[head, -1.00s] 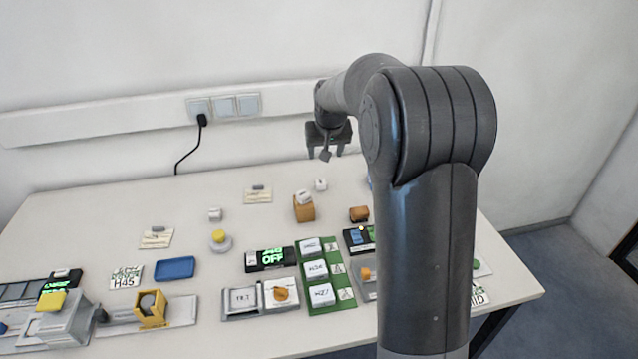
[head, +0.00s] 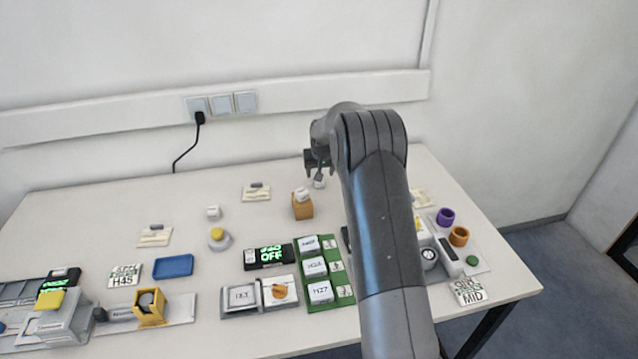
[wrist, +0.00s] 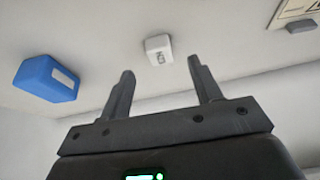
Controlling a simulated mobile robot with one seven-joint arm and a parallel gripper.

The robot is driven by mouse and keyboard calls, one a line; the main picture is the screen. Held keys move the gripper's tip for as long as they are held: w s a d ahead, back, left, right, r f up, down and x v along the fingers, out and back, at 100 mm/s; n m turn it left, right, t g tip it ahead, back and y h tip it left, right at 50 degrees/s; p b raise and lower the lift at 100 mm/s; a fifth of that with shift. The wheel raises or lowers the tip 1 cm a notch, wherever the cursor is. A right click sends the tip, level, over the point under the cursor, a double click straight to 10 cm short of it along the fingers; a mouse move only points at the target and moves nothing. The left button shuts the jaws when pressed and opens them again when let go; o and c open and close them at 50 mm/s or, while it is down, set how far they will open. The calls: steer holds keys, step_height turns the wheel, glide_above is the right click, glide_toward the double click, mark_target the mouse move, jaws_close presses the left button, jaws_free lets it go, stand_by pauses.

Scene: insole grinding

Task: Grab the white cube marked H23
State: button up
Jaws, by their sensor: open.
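A small white cube (wrist: 157,49) with dark characters on one face is in the wrist view, beyond and between my fingertips. The characters are too small to read surely as H23. In the head view a white cube (head: 319,182) sits on the back of the table just below my gripper (head: 317,168), and it seems to be the same one. My gripper (wrist: 162,68) is open and empty, with a gap between its fingers and the cube. Other white cubes are on an orange block (head: 302,210) and on the table at left (head: 213,212); their marks are not legible.
A blue block (wrist: 46,78) with a white label lies left of the cube in the wrist view. A card with a grey bar (wrist: 302,26) is at upper right. In the head view, white key blocks on a green board (head: 335,281) and devices fill the front; the wall stands close behind.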

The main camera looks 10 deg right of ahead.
steer(key=shift+x, duration=2.7)
steer(key=shift+c, duration=0.2)
steer(key=shift+s, duration=0.1)
steer(key=c, duration=1)
